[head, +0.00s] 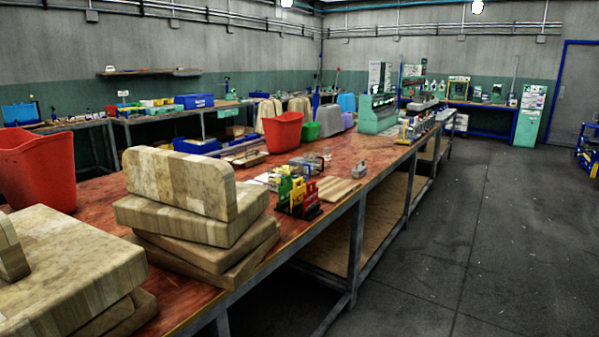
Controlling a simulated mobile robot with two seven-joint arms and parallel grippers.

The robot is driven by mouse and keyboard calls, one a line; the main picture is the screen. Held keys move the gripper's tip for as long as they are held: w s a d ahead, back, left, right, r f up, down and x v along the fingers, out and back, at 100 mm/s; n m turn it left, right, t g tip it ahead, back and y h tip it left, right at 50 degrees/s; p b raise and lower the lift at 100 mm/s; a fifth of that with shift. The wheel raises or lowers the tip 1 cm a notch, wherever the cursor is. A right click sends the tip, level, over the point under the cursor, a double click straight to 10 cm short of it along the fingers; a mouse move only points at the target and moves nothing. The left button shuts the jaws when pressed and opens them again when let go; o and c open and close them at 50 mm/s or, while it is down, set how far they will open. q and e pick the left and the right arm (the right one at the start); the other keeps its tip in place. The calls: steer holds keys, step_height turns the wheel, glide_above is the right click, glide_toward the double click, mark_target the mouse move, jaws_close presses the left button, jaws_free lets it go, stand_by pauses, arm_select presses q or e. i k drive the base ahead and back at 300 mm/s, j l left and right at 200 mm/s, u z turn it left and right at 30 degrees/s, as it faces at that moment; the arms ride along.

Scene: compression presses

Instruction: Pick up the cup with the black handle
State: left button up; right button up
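I cannot make out a cup with a black handle in the head view. Several small items stand on the long wooden workbench (95,192), too small to tell apart. Among them is a small clear container (327,153) beyond the colored rack, and I cannot tell whether it has a handle. A small grey object with an arched top (358,171) sits near the bench's right edge. Neither of my grippers is in view.
Stacked wooden blocks (180,183) fill the near bench and hide part of it. A red bin (38,165) stands at left, another red bin (282,131) farther back. A rack with yellow, green and red pieces (298,196) stands near the edge. The floor (480,240) at right is clear.

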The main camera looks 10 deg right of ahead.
mark_target(313, 158)
steer(key=i+l, duration=0.25)
steer(key=l, duration=0.15)
steer(key=i+l, duration=0.3)
steer(key=l, duration=0.15)
steer(key=i+l, duration=0.25)
steer(key=l, duration=0.15)
